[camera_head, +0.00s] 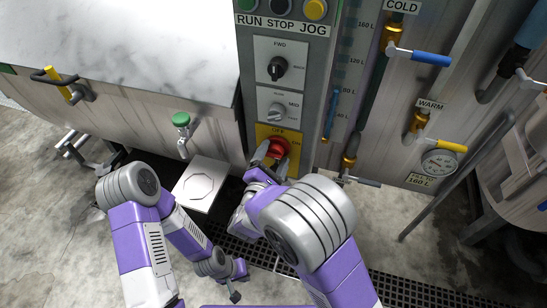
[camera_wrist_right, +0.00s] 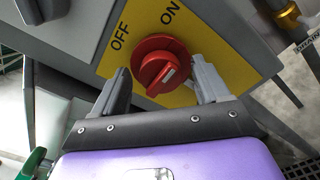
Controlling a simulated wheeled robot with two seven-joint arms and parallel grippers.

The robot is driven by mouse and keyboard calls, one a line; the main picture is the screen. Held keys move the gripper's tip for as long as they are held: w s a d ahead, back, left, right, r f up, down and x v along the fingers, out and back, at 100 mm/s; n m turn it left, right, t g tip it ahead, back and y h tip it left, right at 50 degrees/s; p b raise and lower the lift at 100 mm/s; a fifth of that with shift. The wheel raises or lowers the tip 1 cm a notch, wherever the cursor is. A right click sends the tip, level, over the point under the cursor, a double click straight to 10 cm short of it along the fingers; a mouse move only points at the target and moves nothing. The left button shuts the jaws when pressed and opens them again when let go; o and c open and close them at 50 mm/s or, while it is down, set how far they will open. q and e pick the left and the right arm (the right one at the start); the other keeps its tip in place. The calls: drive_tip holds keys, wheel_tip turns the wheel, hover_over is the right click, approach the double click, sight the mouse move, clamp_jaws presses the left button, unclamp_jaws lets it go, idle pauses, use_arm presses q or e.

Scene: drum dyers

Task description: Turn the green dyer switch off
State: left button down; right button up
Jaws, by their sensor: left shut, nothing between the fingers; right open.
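The red rotary switch (camera_head: 278,148) sits on a yellow plate marked OFF at the top and ON at the right, low on the grey control panel. In the right wrist view the red switch (camera_wrist_right: 160,65) has a raised grip with a white mark, slanting up to the right, roughly along the lettering. My right gripper (camera_head: 268,158) is open in front of it. Its fingers (camera_wrist_right: 160,85) stand apart, one on each side of the knob; I cannot tell whether they touch it. My left gripper (camera_head: 235,295) is shut and empty, low over the floor, away from the panel.
Black (camera_head: 277,68) and grey (camera_head: 277,110) selector knobs are above the switch. A green-handled valve (camera_head: 181,119) sticks out from the steel drum at left. Pipes with blue (camera_head: 431,58) and yellow (camera_head: 452,145) valve handles stand at right. A floor grate (camera_head: 400,290) runs below.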

drive_tip(key=shift+c, duration=0.4)
drive_tip(key=c, duration=1)
drive_tip(key=shift+o, duration=0.2)
